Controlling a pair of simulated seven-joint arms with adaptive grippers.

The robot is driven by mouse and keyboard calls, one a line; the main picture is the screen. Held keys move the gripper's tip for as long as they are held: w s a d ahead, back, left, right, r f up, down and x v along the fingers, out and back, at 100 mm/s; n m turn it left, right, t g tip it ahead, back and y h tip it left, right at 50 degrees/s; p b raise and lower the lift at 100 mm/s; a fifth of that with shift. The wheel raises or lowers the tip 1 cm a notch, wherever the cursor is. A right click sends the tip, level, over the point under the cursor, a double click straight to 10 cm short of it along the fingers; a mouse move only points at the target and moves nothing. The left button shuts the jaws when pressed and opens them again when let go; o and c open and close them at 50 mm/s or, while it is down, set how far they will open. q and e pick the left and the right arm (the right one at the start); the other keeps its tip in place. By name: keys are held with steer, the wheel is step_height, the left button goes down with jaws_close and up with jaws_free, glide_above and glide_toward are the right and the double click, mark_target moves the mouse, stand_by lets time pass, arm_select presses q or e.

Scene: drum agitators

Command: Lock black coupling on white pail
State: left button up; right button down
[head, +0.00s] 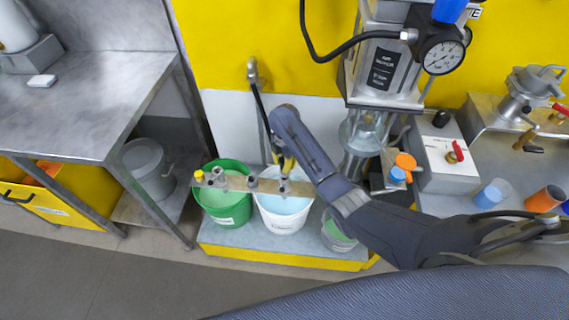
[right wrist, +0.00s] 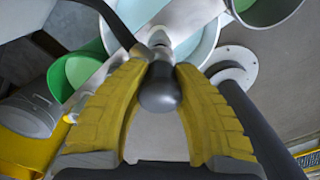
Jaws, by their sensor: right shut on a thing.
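The white pail (head: 283,222) stands on the low platform and holds pale blue liquid. A metal bar (head: 240,183) with several fittings lies across it and the green pail. My right gripper (head: 284,163) is over the white pail, pointing down. In the right wrist view, its yellow fingers (right wrist: 162,68) are shut on the black coupling (right wrist: 160,92), a dark rounded piece, above the pail's mouth. A black hose (right wrist: 103,12) runs to the fitting there. Whether the coupling is seated or locked cannot be told. My left gripper is not in view.
The green pail (head: 222,213) is left of the white pail, and a grey pail (head: 336,237) is to its right, partly behind my arm. A steel table (head: 85,100) is at left. A machine with a gauge (head: 443,57) rises at the right.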

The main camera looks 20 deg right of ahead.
steer(key=shift+f, duration=0.1)
steer(key=shift+f, duration=0.9)
steer(key=shift+f, duration=0.45)
stand_by(0.7)
steer(key=c, duration=0.9)
jaws_free()
steer(key=shift+r, duration=5)
